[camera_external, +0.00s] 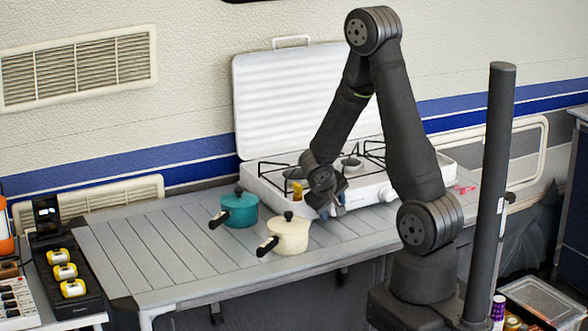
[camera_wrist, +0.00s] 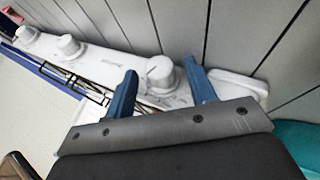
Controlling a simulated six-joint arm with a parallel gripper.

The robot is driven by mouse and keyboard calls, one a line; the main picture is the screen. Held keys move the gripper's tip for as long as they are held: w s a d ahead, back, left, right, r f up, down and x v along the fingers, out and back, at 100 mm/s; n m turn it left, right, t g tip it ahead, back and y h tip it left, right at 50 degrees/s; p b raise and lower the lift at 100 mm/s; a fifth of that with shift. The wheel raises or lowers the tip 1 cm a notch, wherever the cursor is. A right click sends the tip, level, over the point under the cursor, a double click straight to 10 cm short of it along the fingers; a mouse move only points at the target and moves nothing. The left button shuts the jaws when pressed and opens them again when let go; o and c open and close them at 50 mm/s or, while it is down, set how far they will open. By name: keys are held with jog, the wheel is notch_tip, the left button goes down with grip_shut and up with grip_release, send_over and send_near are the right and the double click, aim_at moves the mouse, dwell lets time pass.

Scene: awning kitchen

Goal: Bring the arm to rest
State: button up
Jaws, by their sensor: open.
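My gripper (camera_external: 333,207) is low over the slatted table, just in front of the white stove (camera_external: 365,195). In the wrist view my gripper (camera_wrist: 162,88) shows two blue fingers spread apart with nothing held between them. A white stove knob (camera_wrist: 160,74) appears between and beyond the fingers; I cannot tell whether they touch it. The arm is folded, its elbow high and its forearm reaching down and left.
A teal pot (camera_external: 240,212) and a cream pot (camera_external: 291,238) stand on the table (camera_external: 150,255) left of my gripper. The open stove lid (camera_external: 290,95) stands behind. A dark post (camera_external: 492,190) rises at right. The table's left part is clear.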

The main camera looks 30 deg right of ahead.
dwell(0.4)
jog(key=v, duration=1.7)
jog(key=x, duration=1.7)
jog(key=shift+w+d+f, duration=0.1)
jog(key=shift+d+f, duration=0.1)
jog(key=shift+d+r+y, duration=0.1)
jog(key=shift+r+y, duration=0.05)
jog(key=shift+y, duration=0.55)
jog(key=shift+m+y, duration=0.3)
jog(key=shift+y, duration=0.5)
jog(key=shift+d+y, duration=0.1)
jog(key=shift+y, duration=0.2)
jog(key=shift+r+y, duration=0.1)
jog(key=shift+y, duration=0.2)
jog(key=shift+v, duration=2.85)
